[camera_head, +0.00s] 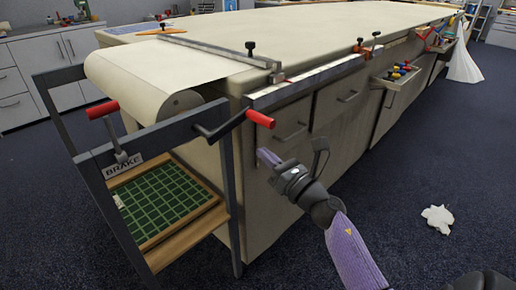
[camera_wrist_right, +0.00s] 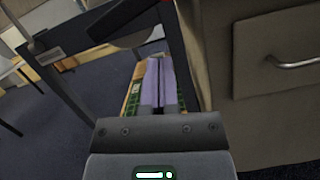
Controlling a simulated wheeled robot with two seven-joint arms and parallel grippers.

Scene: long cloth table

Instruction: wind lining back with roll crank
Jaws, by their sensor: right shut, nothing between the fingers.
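The cream lining (camera_head: 150,70) runs from the table over its near end onto a roll (camera_head: 183,101) in a dark metal frame (camera_head: 150,140). The roll crank (camera_head: 218,126) is a dark arm with a red handle (camera_head: 260,118) pointing right. Another red handle (camera_head: 102,110) tops a lever by the BRAKE label (camera_head: 122,167). My right gripper (camera_head: 264,155) is shut and empty, below the crank handle and apart from it. Its shut purple fingers also show in the right wrist view (camera_wrist_right: 158,85), pointing toward the frame. My left gripper is not in view.
The long table (camera_head: 300,30) carries a metal rail (camera_head: 310,80) along its edge. Drawers (camera_head: 290,135) are below, one farther off (camera_head: 400,85) open with colourful items. A green gridded board (camera_head: 165,195) lies on the frame's shelf. A crumpled white piece (camera_head: 437,219) lies on open blue floor.

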